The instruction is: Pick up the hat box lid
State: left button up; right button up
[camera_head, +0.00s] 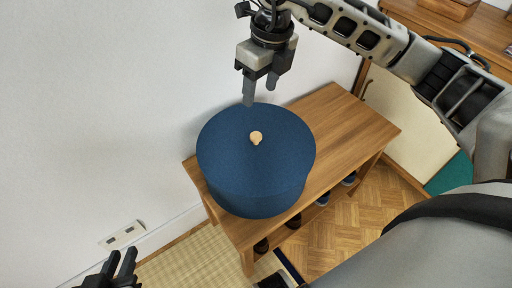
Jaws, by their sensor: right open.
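The round blue hat box (256,195) stands on a wooden bench (345,125). Its flat blue lid (225,140) is on top, with a small pale wooden knob (256,138) at the middle. My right gripper (259,98) is open and empty, pointing down above the far edge of the lid, behind the knob in the picture. Whether its fingertips touch the lid cannot be told. My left gripper (120,270) is at the bottom left edge, away from the box, only partly in view; its fingers show apart with nothing between them.
A white wall (90,110) with an outlet (123,235) runs close behind the bench. The bench top is bare to the right of the box. Shoes (293,221) sit on the shelf below. A wooden cabinet (450,28) stands at the top right.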

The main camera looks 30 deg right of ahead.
jog(key=b, duration=0.1)
send_over(256, 135)
jog(key=shift+h, duration=0.3)
jog(key=f, duration=0.9)
jog(key=shift+s+d+f, duration=0.25)
jog(key=shift+s+d, duration=0.05)
jog(key=shift+f, duration=0.45)
jog(key=f, duration=0.5)
jog(key=shift+w+a+b, duration=0.15)
jog(key=shift+a+b, duration=0.15)
jog(key=shift+b, duration=0.05)
jog(key=c, duration=1.1)
pick_arm(q)
jog(key=f, duration=0.2)
jog(key=shift+w+d+f+g, duration=0.2)
jog(key=shift+d+f+g, duration=0.1)
jog(key=shift+f, duration=0.1)
pick_arm(e)
grip_shut()
pick_arm(q)
jog(key=shift+r, duration=0.15)
pick_arm(e)
jog(key=shift+r, duration=0.1)
